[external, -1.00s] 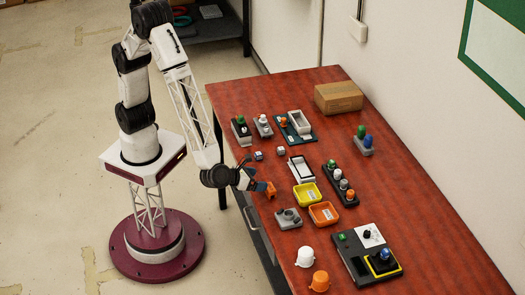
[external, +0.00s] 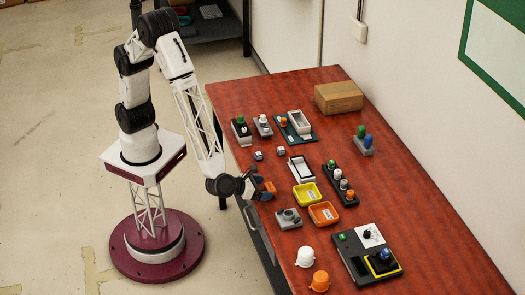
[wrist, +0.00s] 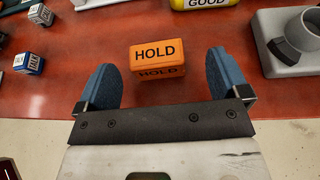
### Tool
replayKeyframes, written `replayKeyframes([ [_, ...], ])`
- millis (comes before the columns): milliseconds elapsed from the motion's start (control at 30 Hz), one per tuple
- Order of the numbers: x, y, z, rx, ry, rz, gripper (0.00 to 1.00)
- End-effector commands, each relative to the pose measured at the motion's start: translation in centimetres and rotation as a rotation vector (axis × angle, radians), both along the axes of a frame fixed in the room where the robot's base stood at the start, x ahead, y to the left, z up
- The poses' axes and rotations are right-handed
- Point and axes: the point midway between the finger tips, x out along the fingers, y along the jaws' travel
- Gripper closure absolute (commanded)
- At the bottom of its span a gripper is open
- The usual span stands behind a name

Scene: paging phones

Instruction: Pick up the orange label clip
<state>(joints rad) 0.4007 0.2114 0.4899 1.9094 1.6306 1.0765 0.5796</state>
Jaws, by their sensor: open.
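The orange label clip (wrist: 157,57) reads "HOLD" and lies on the red table near its front edge. In the wrist view it sits ahead of my gripper (wrist: 163,80), roughly centred between the two blue fingers. The fingers are apart with nothing between them at their bases; the clip is at the level of their tips. I cannot tell how high the fingers are above it. In the external view my gripper (external: 262,189) is at the table's left edge, and the orange clip (external: 270,186) shows beside the fingers, partly hidden.
A grey fixture with a round cup (wrist: 290,40) stands close on the right. Small label cubes (wrist: 29,63) lie to the left. The table's front edge is just below my gripper.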

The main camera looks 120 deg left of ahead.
Motion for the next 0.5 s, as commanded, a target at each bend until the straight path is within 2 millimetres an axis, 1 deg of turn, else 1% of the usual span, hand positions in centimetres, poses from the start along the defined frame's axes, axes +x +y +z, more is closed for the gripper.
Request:
replayKeyframes([
  [367, 0.16, 0.18, -0.09, 0.000, 0.000, 0.000, 0.06],
  [500, 0.42, 0.60, -0.26, 0.000, 0.000, 0.000, 0.06],
])
